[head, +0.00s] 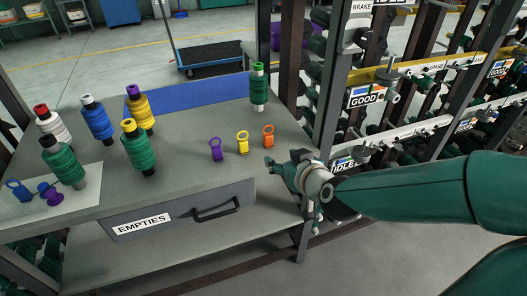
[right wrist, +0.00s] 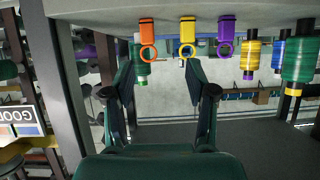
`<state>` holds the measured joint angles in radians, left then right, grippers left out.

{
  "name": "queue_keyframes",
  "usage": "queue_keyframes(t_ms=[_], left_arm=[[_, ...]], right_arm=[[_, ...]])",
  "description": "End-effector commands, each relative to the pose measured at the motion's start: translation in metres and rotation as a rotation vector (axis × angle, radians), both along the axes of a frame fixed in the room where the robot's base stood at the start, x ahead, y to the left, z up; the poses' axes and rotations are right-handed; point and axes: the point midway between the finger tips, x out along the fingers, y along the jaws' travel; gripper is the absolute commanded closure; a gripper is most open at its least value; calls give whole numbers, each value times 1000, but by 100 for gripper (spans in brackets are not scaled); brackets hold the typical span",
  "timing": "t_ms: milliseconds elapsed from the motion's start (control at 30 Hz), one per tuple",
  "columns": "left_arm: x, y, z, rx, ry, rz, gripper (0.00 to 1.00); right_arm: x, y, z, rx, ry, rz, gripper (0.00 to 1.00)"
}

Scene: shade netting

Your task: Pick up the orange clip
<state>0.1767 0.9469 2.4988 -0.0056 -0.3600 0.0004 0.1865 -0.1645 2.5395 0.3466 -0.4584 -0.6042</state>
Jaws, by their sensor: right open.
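The orange clip (head: 268,135) stands on the grey table top near its right edge, the rightmost of three clips in a row. It also shows at the top of the right wrist view (right wrist: 147,30), left of the yellow clip (right wrist: 187,35). My right gripper (head: 275,170) is at the table's right edge, nearer the camera than the orange clip and apart from it. In the right wrist view its two fingers (right wrist: 160,72) are spread with nothing between them. My left gripper is not in view.
The yellow clip (head: 243,142) and purple clip (head: 216,149) stand left of the orange one. A green spool (head: 258,88) stands behind it. Several spools and a white sheet (head: 85,187) occupy the table's left. A dark post (head: 332,80) and machine frame rise at right.

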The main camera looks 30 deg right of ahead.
Motion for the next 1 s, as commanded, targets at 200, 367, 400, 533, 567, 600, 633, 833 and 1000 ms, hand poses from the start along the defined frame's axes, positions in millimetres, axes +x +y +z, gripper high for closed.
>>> queue_keyframes(t_ms=[200,367,400,533,567,600,633,833,1000], left_arm=[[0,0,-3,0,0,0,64],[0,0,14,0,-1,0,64],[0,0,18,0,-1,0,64],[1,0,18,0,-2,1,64],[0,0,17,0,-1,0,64],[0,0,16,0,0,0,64],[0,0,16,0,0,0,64],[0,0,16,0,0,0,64],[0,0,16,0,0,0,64]], right_arm=[[-5,-14,19,-35,-58,-35,44],[7,-18,17,-38,-53,-37,44],[11,-18,15,-36,-52,-35,44],[31,-22,1,-31,-59,-31,44],[37,-24,-2,-32,-60,-32,44],[45,-25,-5,-32,-60,-31,44],[51,-27,-7,-32,-60,-31,44],[84,-34,-20,-31,-61,-30,44],[96,-37,-25,-32,-63,-30,44]])
